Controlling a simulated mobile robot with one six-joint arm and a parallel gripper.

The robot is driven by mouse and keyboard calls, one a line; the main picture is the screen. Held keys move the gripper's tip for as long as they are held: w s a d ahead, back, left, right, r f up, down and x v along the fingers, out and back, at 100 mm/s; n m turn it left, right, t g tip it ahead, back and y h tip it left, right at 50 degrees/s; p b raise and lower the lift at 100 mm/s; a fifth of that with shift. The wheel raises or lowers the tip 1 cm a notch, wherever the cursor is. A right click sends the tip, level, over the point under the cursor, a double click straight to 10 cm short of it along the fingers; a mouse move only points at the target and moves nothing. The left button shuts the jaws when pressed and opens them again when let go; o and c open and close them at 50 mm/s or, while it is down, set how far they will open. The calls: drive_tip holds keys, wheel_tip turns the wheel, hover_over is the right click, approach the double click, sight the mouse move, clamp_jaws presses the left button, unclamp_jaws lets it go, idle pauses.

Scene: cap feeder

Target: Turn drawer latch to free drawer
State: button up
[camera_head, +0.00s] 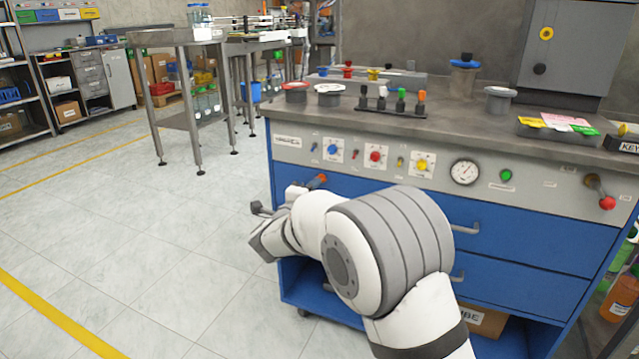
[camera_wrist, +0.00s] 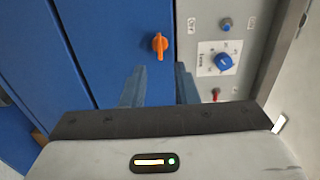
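The orange drawer latch (camera_head: 317,181) sits at the upper left of the blue top drawer (camera_head: 520,238), just under the grey control panel. In the wrist view the latch (camera_wrist: 160,45) stands upright on the blue front, ahead of my fingertips and about centred between them. My gripper (camera_wrist: 160,72) is open and empty, its two fingers apart and not touching the latch. In the head view my arm hides much of the drawer's left part, and only part of the gripper shows at its left end. The drawer looks closed.
The grey panel (camera_head: 438,188) carries several coloured knobs and a gauge (camera_head: 465,172). In the wrist view a blue knob (camera_wrist: 223,61) lies right of the latch. A red-ended lever (camera_head: 606,202) juts from the panel's right. The floor (camera_head: 130,235) left of the cabinet is clear.

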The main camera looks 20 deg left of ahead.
drive_tip(key=s, duration=0.3)
drive_tip(key=shift+s+a+p, duration=0.15)
drive_tip(key=shift+s+p, duration=0.2)
drive_tip(key=shift+s, duration=0.05)
drive_tip(key=d+r+n+g+y+p, duration=0.3)
drive_tip(key=d+r+n+p, duration=0.2)
drive_tip(key=d+r+p, duration=0.5)
drive_tip(key=d+r+n+g+y+p, duration=0.2)
drive_tip(key=d+r+n+p, duration=0.45)
drive_tip(key=r, duration=0.65)
drive_tip(key=s+d+r+n+g+h+p, duration=0.2)
drive_tip(key=s+d+r+g+p, duration=0.3)
drive_tip(key=s+d+p, duration=0.5)
drive_tip(key=s+d+r+n+g+h+p, duration=0.1)
drive_tip(key=s+d+r+n+g+p, duration=0.4)
drive_tip(key=s+d+p, duration=0.6)
drive_tip(key=s+d+r, duration=0.1)
drive_tip(key=s+d, duration=0.3)
drive_tip(key=s, duration=0.5)
drive_tip(key=shift+h, duration=0.4)
